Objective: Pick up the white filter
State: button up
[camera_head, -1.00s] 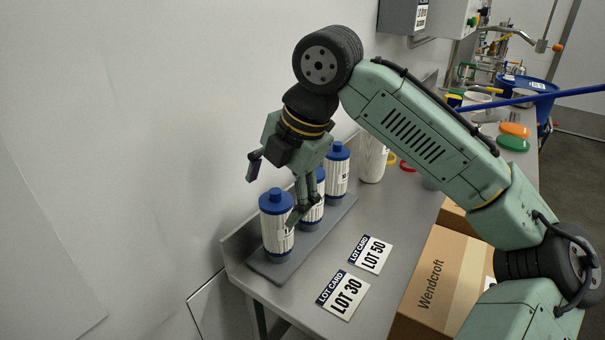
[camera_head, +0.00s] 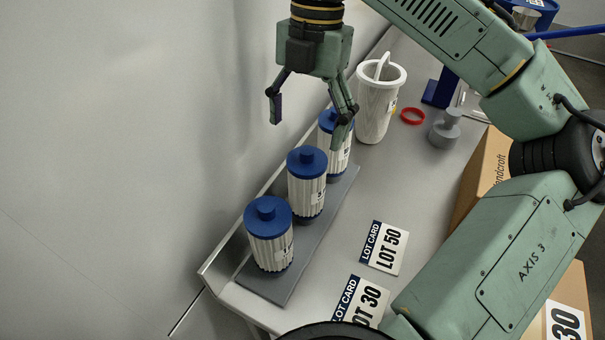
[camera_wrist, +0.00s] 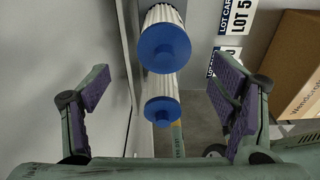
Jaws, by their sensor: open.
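Three white pleated filters with blue caps stand upright in a row on a grey strip (camera_head: 325,212): the near filter (camera_head: 270,245), the middle filter (camera_head: 307,195) and the far filter (camera_head: 343,160). My gripper (camera_head: 307,127) is open and empty, pointing down, with its fingers spread above the row near the middle and far filters. In the head view, its right finger partly covers the far filter. The wrist view shows two of the filters, a larger one (camera_wrist: 164,45) and a smaller one (camera_wrist: 162,110), between the open fingers (camera_wrist: 160,88). I cannot tell whether a finger touches any.
A white bucket-like container (camera_head: 375,115) with a handle stands behind the row. A red ring (camera_head: 412,116) and a grey weight-like piece (camera_head: 444,130) lie right of it. Lot cards (camera_head: 384,248) lie on the bench. A cardboard box (camera_head: 482,172) stands at right; the wall is left.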

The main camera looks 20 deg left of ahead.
aim_at(306, 160)
jog(key=f, duration=0.3)
jog(key=s+f, duration=0.1)
jog(key=f, duration=0.5)
jog(key=shift+s+d, duration=0.1)
jog(key=shift+s, duration=0.15)
jog(key=shift+c, duration=0.3)
jog(key=c, duration=1.3)
